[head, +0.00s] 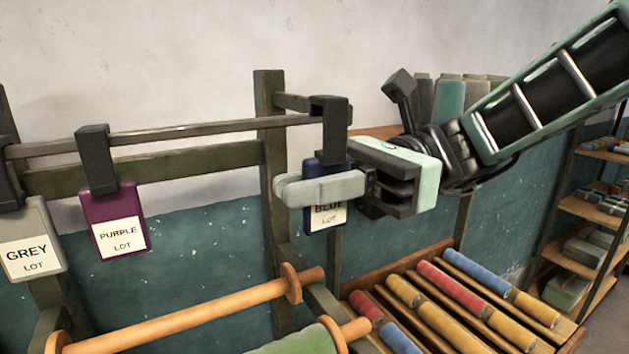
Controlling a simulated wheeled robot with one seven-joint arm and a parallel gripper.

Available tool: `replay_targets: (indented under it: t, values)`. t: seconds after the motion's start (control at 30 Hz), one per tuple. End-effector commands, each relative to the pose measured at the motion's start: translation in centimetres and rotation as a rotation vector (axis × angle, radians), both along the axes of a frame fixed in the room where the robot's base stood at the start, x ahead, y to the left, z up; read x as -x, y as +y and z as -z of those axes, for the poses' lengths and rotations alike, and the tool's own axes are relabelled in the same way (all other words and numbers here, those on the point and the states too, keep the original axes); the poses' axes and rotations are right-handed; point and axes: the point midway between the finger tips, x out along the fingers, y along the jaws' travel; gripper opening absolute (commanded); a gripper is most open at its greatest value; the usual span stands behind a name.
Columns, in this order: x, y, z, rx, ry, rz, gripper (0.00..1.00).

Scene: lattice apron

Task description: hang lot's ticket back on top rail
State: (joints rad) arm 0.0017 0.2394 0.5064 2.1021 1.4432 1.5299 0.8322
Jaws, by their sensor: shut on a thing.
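The blue lot's ticket (325,217) is a dark blue tag with a white label reading BLUE LOT and a black hook (333,145) on top. My gripper (318,189) is shut on the tag, its pale finger across the front hiding part of the tag and label. The tag hangs upright. Its hook overlaps the right end of the dark top rail (215,129) in the head view; I cannot tell whether it rests on the rail or is just in front of it. Purple (119,240) and grey (31,262) tickets hang by black hooks from the rail at left.
A dark post (270,100) stands just left of the blue ticket. Orange wooden rollers (185,318) lie below. A slatted rack (455,312) with red, yellow and blue rolls is at lower right, shelves (588,208) at far right. The rail between purple ticket and post is clear.

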Motion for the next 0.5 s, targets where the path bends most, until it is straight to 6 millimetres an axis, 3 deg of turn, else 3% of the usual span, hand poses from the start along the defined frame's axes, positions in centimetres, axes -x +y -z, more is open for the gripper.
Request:
replay_targets:
  t: [0.5]
  values:
    - [-3.3,2.1,0.1,0.0,0.001,0.001,0.0]
